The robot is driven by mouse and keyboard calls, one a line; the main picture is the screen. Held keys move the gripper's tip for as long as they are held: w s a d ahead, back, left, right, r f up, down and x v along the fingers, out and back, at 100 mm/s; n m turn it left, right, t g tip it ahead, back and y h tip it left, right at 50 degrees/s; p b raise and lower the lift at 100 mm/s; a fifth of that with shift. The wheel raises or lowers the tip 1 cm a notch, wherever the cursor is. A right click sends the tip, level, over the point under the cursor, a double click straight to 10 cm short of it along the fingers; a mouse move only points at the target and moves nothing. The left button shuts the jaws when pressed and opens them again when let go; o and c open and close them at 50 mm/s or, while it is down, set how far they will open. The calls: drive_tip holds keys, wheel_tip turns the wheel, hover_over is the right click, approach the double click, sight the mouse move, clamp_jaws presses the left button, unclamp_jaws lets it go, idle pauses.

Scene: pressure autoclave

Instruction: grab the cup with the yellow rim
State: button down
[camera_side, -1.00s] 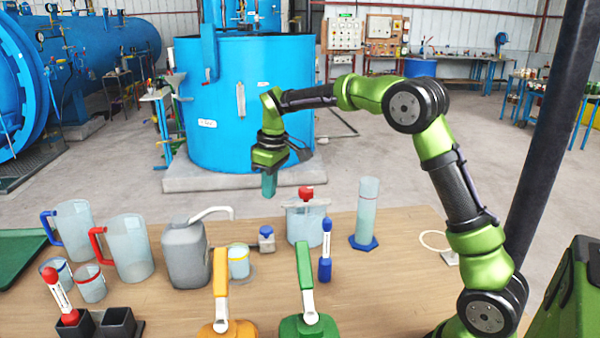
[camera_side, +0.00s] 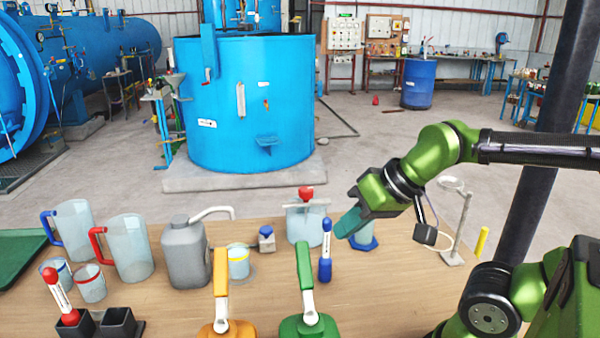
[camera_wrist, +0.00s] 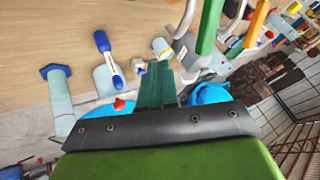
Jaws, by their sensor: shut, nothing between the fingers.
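The cup with the yellow rim (camera_side: 238,264) stands upright on the table, behind the orange-handled item and right of the grey wash bottle. It also shows in the wrist view (camera_wrist: 161,48), just beyond my fingertips, lying apart from them. My gripper (camera_side: 345,226) is shut and empty. It hangs in the air to the right of the cup, near the blue marker and in front of the graduated cylinder, with its fingers pointing left and down. In the wrist view my gripper (camera_wrist: 158,72) shows its green fingers together.
Orange (camera_side: 221,275) and green (camera_side: 304,270) handles rise at the front. Other cups and jugs stand at the left.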

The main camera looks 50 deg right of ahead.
drive_tip(key=c, duration=1.8)
unclamp_jaws()
drive_tip(key=o, duration=1.6)
drive_tip(key=shift+c, duration=0.2)
drive_tip(key=shift+r, duration=0.15)
